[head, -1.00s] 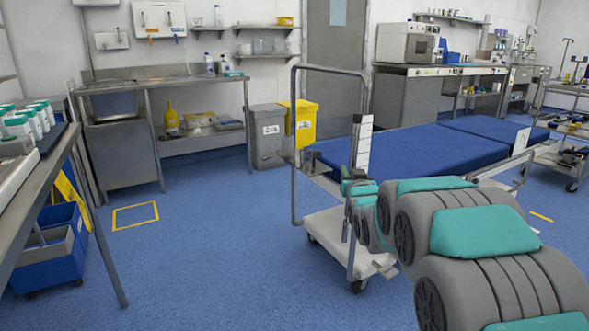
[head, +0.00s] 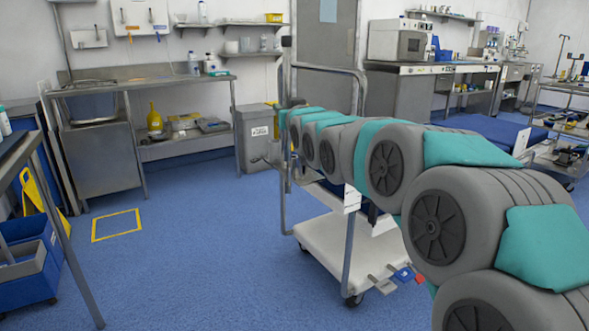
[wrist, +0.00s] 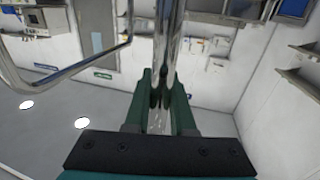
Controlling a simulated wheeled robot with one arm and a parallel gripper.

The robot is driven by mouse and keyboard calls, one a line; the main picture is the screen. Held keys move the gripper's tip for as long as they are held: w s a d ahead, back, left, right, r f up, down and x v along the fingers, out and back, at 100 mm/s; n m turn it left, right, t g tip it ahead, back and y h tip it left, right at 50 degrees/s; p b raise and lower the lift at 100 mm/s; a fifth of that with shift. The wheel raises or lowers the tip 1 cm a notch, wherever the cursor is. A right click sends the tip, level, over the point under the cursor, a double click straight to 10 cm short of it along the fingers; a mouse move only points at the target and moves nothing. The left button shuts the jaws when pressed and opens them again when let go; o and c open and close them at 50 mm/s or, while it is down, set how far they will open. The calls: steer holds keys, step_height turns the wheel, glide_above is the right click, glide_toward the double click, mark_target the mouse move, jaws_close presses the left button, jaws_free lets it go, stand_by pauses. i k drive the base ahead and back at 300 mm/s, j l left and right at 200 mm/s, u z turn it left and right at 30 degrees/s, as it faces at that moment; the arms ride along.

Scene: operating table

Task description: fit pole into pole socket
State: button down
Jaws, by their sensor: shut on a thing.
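My gripper (wrist: 163,92) is shut on a shiny metal pole (wrist: 168,45), which runs between its green fingers in the wrist view. In the head view the upper part of the pole (head: 287,60) stands roughly upright beyond the far end of my arm, by the trolley's handle. There the gripper is small and mostly hidden by my arm. I cannot make out the pole socket or the pole's lower end clearly. The trolley (head: 335,238) has a pale base, and its bent tube handle (wrist: 62,72) shows left of the pole in the wrist view.
My arm covers much of the blue mattress (head: 490,128). A grey bin (head: 253,138) and a steel bench (head: 105,84) stand behind.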

mark_target(293, 174)
steer(key=i, duration=1.1)
